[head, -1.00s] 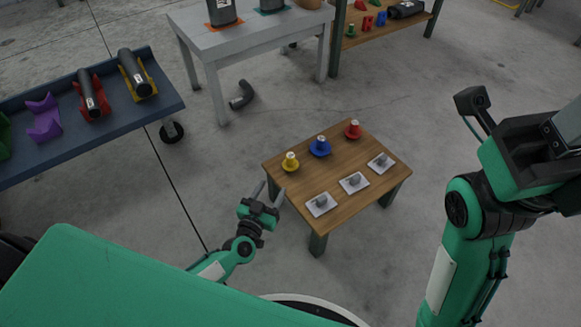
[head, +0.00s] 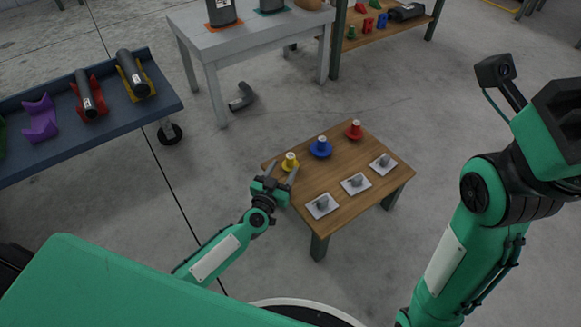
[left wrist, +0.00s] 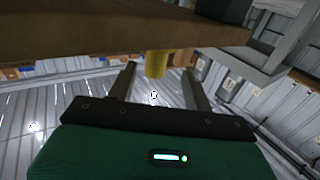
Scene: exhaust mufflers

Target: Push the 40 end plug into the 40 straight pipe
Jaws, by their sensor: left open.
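Yellow (head: 290,161), blue (head: 321,147) and red (head: 354,130) flanged plugs stand in a row along the back of the small wooden table. I cannot read which is the 40 end plug. My left gripper (head: 281,173) is open and empty by the table's left edge, close to the yellow plug. In the left wrist view the yellow plug (left wrist: 156,64) shows ahead, between the lines of the two open fingers (left wrist: 160,88). Dark pipes lie in a red holder (head: 88,96) and a yellow holder (head: 134,76) on the blue cart; their sizes are unreadable.
Grey fittings on white plates (head: 322,206) line the table's (head: 340,172) front. The blue cart (head: 110,135) stands at the left, with an empty purple holder (head: 39,120). A bent pipe (head: 242,97) lies on the floor near a grey table (head: 205,50).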

